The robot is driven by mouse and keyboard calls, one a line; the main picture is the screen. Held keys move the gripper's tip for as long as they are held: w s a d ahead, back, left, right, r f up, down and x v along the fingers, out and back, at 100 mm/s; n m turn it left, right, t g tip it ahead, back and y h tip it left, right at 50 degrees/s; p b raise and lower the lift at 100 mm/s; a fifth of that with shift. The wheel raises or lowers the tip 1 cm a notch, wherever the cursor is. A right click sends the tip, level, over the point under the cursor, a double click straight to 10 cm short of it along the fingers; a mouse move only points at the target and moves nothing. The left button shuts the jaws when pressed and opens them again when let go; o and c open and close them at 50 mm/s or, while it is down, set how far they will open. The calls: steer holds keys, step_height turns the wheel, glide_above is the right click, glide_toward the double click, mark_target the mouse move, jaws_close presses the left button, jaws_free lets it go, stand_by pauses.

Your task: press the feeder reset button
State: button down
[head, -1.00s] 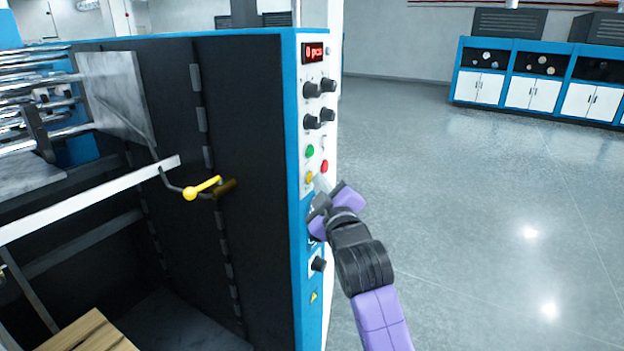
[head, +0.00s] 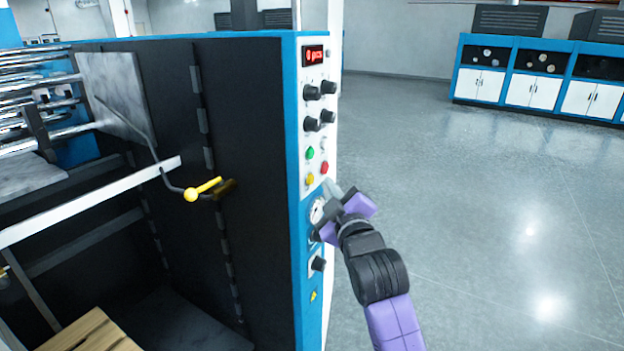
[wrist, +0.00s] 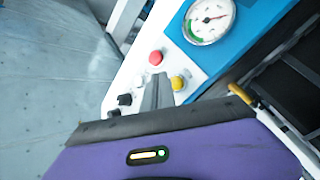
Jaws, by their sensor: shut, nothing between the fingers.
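The control panel (head: 298,120) on the machine's narrow face carries a green button (head: 310,153), a yellow button (head: 310,179), a red button (head: 325,167) and a pale button (head: 323,141). I cannot read which one is labelled feeder reset. My gripper (head: 329,187) is shut and empty, just below and right of the yellow button in the head view. In the wrist view the closed fingers (wrist: 157,92) point at the panel between the red button (wrist: 156,57) and the yellow button (wrist: 178,83). The green button is not visible there, and contact cannot be seen.
A round gauge (head: 317,210) sits below the buttons, partly behind my gripper. Black knobs (head: 312,124) and a red display (head: 314,55) are above. A yellow-handled lever (head: 203,190) sticks out at left. Open floor (head: 470,220) lies at right, with blue-and-white cabinets (head: 532,92) beyond.

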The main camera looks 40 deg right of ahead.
steer(key=shift+s+d+p, duration=0.25)
steer(key=shift+s, duration=0.4)
steer(key=shift+s+d+p, duration=0.2)
steer(key=shift+s, duration=0.5)
steer(key=shift+s+d+p, duration=0.25)
steer(key=shift+s, duration=0.4)
steer(key=s+a+f+m+y, duration=0.1)
steer(key=s+a+f+y, duration=0.1)
steer(key=s+a+f, duration=0.3)
steer(key=s+a+f+m+g+y, duration=0.1)
steer(key=s+a+f, duration=0.4)
steer(key=s+a, duration=0.6)
steer(key=s+a+f+m+g+y, duration=0.1)
steer(key=s+a+f+y, duration=0.4)
steer(key=s, duration=1.7)
steer(key=a+f+m, duration=0.1)
steer(key=a, duration=0.2)
steer(key=shift+a+m, duration=0.3)
steer(key=shift+a, duration=0.05)
